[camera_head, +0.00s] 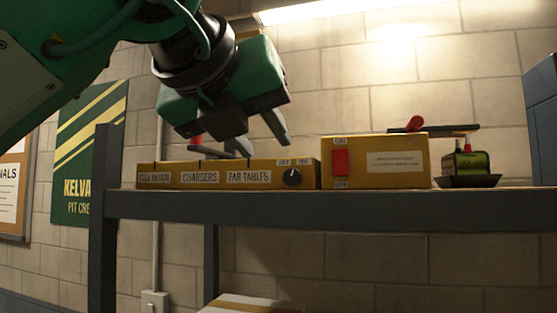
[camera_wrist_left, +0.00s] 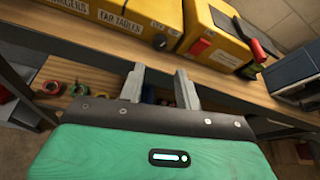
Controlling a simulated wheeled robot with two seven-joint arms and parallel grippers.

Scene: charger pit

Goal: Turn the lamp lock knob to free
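The black round knob (camera_head: 292,177) is on the front of the yellow panel (camera_head: 218,178), at its right end. Two small labels sit above it, too small to read surely, and I cannot tell which one the knob points at. The knob also shows in the left wrist view (camera_wrist_left: 159,41), beyond the fingertips. My left gripper (camera_head: 260,140) is above the panel's right part in the head view, apart from the knob. Its two grey fingers (camera_wrist_left: 160,80) are spread with nothing between them. My right gripper is in neither view.
The panel stands on a shelf (camera_head: 350,207). Right of the knob is a yellow box (camera_head: 408,161) with a red switch (camera_head: 341,163). Further right are a dark tray (camera_head: 468,182) with a green item and a blue box (camera_head: 542,120). Coloured rolls (camera_wrist_left: 52,87) lie below the shelf.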

